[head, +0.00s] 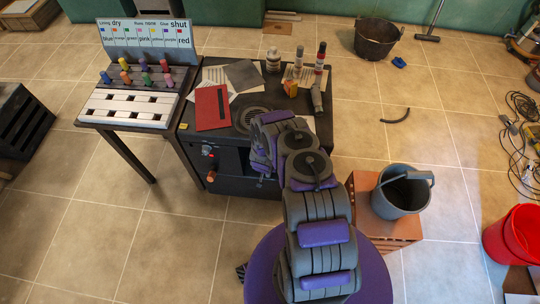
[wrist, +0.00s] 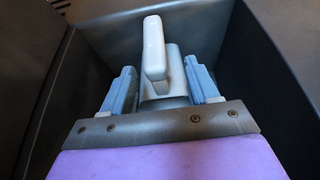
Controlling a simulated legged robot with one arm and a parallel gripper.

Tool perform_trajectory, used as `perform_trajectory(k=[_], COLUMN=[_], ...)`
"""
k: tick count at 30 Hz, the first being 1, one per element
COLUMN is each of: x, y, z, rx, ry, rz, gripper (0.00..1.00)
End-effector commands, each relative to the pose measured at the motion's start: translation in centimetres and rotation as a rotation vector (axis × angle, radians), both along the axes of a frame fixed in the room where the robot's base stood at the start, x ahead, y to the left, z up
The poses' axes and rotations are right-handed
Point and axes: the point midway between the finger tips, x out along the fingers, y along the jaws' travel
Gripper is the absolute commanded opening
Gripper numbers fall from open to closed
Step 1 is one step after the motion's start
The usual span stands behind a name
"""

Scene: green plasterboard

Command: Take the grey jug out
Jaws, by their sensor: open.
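The grey jug (wrist: 173,88) shows in the wrist view inside a dark box-like space, with its pale upright handle (wrist: 154,48) towards me. My gripper (wrist: 162,76) is open, with one blue finger on each side of the jug. A gap shows on the right between finger and jug; I cannot tell whether the left finger touches it. The jug's lower part is hidden behind my gripper's front edge. In the head view my arm reaches down to the front of the black cabinet (head: 228,172), and the jug inside is not visible.
Dark walls (wrist: 270,70) stand close around my gripper. The cabinet top holds a red book (head: 212,107), papers and several bottles. A grey bucket (head: 402,190) stands on an orange block (head: 380,225) right of my arm. A bench (head: 130,105) adjoins at left. Floor at front left is clear.

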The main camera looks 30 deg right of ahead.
Motion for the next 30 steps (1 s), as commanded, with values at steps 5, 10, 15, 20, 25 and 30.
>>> perform_trajectory(k=[5,10,15,20,25,30], x=[0.4,1.0,1.7,1.9,1.9,1.8], y=[-0.8,-1.2,-1.4,-1.4,-1.5,-1.7], z=[-1.9,-4.3,-6.0,-6.4,-6.3,-6.4], rx=[0.008,0.009,0.007,0.005,0.006,0.009], ry=[0.003,0.001,0.001,0.001,0.002,0.002], rz=[-0.003,-0.003,-0.003,-0.001,-0.002,-0.002], gripper=[0.60,0.60,0.60,0.60,0.60,0.45])
